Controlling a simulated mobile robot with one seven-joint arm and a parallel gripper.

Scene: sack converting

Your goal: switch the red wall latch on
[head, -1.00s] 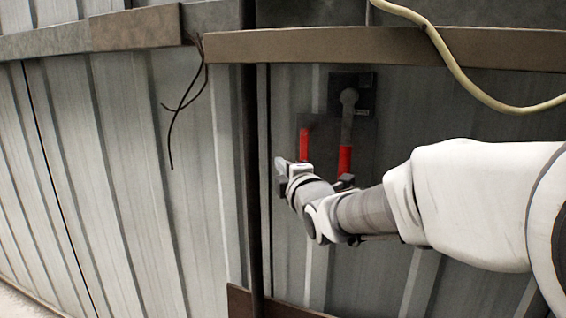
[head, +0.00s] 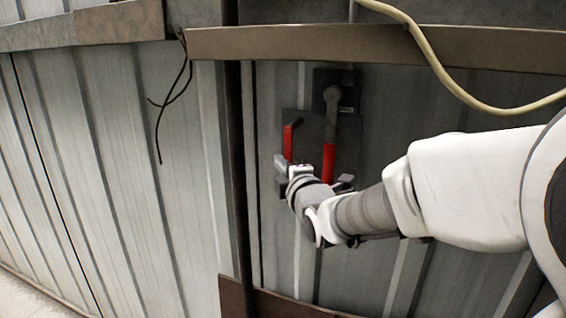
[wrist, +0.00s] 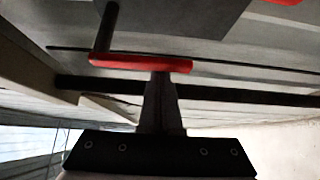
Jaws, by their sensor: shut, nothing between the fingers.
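A red latch handle (head: 289,142) hangs roughly upright at the left of a dark grey wall plate (head: 309,124). To its right, a longer red grip (head: 328,163) hangs below a grey lever on a dark mount. I cannot tell for certain which one is the named latch. My gripper (head: 292,168) is shut and empty, just below the left handle. In the wrist view a red bar (wrist: 140,63) with a dark rod lies across the tips of my shut gripper (wrist: 162,78). Whether they touch is unclear. My gripper partly hides the lower handles.
A brown rail (head: 300,43) crosses the corrugated wall above the plate. A pale cable (head: 450,75) droops over it at the right. A dark vertical post (head: 236,170) stands left of the handles, and thin black wires (head: 165,110) hang further left.

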